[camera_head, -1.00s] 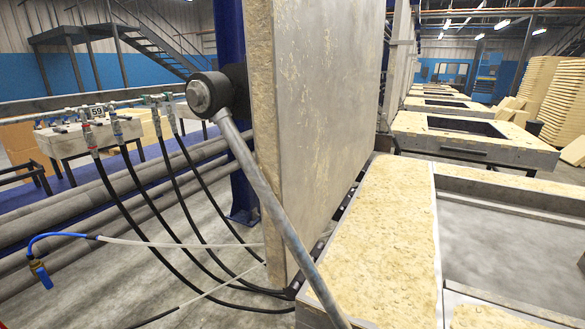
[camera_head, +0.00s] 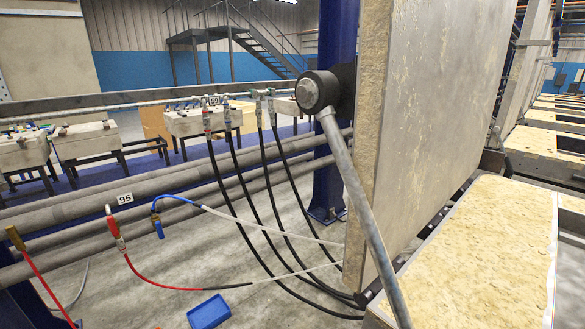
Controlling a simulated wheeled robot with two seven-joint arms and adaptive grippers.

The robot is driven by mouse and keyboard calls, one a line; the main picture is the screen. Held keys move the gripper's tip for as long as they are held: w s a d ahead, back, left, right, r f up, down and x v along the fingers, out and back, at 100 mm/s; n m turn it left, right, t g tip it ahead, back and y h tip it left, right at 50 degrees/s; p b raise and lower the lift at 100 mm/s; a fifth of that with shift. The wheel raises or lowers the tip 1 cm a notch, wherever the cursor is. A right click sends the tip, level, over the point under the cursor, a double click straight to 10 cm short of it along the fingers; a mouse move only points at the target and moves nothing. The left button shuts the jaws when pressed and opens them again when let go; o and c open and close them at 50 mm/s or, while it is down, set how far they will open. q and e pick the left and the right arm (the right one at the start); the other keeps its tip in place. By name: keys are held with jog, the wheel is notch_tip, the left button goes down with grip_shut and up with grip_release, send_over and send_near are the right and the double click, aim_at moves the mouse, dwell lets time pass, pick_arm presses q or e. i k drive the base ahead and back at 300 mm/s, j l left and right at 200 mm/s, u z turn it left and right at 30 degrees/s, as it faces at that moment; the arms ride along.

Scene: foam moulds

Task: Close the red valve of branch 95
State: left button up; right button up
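A white label reading 95 (camera_head: 125,198) is on the large grey pipes at the left. Just below it, a red-handled valve (camera_head: 113,228) stands on a line with a red hose (camera_head: 150,280) running down and right from it. Whether the valve is open or shut is too small to tell. Beside it, a blue valve (camera_head: 157,227) hangs at the end of a blue and pale hose. Neither of my grippers shows in the view.
A label reading 59 (camera_head: 214,100) sits among several valves with black hoses. A mould panel (camera_head: 430,110) with a diagonal grey rod (camera_head: 360,205) stands at the right. A blue tray (camera_head: 208,312) lies on the floor. A yellow-handled fitting (camera_head: 15,238) is at the far left.

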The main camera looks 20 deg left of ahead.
aim_at(111, 222)
jog(key=u, duration=0.8)
